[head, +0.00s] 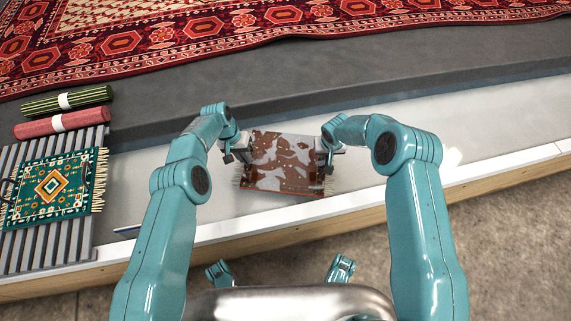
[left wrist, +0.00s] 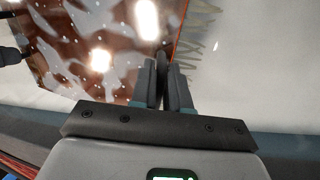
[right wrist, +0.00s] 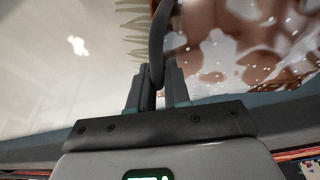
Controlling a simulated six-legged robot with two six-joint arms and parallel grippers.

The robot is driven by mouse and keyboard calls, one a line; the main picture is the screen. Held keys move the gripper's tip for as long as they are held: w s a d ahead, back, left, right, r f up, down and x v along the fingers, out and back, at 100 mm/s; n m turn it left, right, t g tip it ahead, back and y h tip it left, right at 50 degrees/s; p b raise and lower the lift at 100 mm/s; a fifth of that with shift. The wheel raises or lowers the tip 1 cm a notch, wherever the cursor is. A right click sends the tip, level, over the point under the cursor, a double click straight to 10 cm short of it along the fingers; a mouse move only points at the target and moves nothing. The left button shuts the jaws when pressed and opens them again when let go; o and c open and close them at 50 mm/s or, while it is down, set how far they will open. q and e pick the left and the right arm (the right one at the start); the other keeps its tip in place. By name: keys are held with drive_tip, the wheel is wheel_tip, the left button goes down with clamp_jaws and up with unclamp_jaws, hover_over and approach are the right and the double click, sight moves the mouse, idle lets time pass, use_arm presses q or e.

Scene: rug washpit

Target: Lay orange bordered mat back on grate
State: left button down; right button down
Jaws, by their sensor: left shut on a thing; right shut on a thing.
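The mat (head: 282,165) is brown with pale, foam-like patches, a thin orange edge and fringe. It is in the middle of the head view, over the pale basin floor; I cannot tell if it touches the floor. My left gripper (head: 234,152) is shut on its left side and my right gripper (head: 325,152) on its right side. The left wrist view shows the mat (left wrist: 90,45) beside the shut fingers (left wrist: 167,75). The right wrist view shows a dark edge between the fingers (right wrist: 158,80). The grey slatted grate (head: 62,245) is at the left.
A green mat (head: 52,188) with an orange diamond lies on the grate. A rolled red mat (head: 62,122) and a rolled green mat (head: 66,100) lie behind it. A large red rug (head: 200,35) covers the back. The basin floor (head: 480,120) at right is clear.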

use_arm(q)
drive_tip(key=shift+r, duration=0.1)
use_arm(e)
drive_tip(key=shift+d+r, duration=0.1)
use_arm(q)
drive_tip(key=shift+r, duration=0.1)
use_arm(e)
drive_tip(key=shift+r, duration=0.1)
idle(0.5)
